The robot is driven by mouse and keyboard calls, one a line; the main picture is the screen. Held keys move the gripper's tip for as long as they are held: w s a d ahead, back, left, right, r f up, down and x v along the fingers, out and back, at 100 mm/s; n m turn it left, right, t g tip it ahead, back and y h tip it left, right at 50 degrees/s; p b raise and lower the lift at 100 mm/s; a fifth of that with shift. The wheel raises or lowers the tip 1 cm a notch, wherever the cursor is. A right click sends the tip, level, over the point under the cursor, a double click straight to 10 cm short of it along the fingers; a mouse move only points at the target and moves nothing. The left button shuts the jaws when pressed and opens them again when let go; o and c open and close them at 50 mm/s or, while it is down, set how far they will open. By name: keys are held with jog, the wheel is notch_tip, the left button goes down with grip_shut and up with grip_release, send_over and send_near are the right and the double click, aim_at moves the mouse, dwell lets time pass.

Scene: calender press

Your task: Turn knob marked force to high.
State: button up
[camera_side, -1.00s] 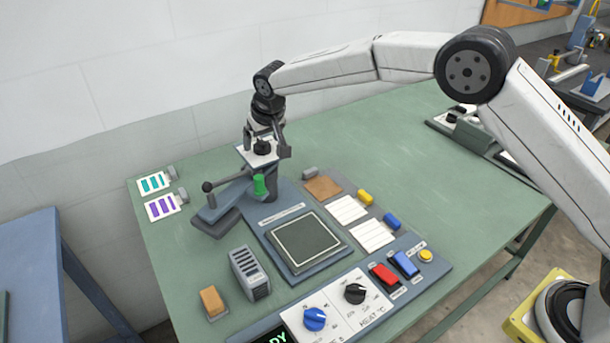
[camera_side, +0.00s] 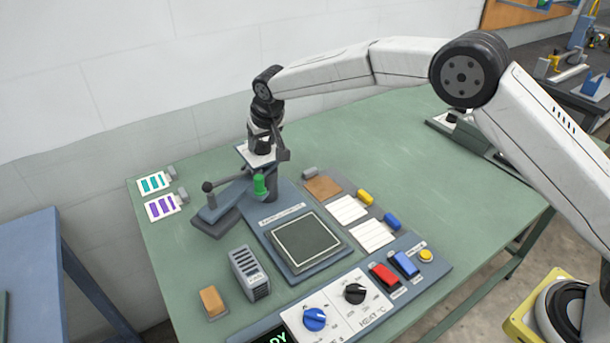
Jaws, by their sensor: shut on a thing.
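My gripper (camera_side: 264,148) is at the top of the press column at the back of the machine. It is shut on the dark knob there, which sits on a white plate (camera_side: 244,153). The fingers hide most of the knob, so its pointer and the plate's marks cannot be read. On the front panel are a blue knob (camera_side: 314,319) and a black knob (camera_side: 355,293) labelled HEAT °C. No label reading force is legible in this view.
A green-topped handle (camera_side: 260,185) and a lever with a dark ball (camera_side: 208,187) stand close below my gripper. The square press plate (camera_side: 304,242) lies in front. Red (camera_side: 385,274) and blue (camera_side: 405,264) switches are on the panel. The table's right side is mostly clear.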

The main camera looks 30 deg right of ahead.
aim_at(257, 159)
jog(key=shift+m, duration=0.4)
jog(key=m+h, duration=0.1)
jog(key=m, duration=0.1)
jog(key=m+h, duration=0.1)
jog(key=m, duration=0.1)
jog(key=shift+a+m+g, duration=0.15)
jog(key=shift+m+g, duration=0.15)
jog(key=m, duration=0.2)
jog(key=m+g+h, duration=0.1)
jog(key=m, duration=0.1)
jog(key=shift+w+m+h, duration=0.1)
jog(key=shift+m+h, duration=0.2)
jog(key=o, duration=1.3)
jog(key=shift+r, duration=0.1)
jog(key=shift+v, duration=3.8)
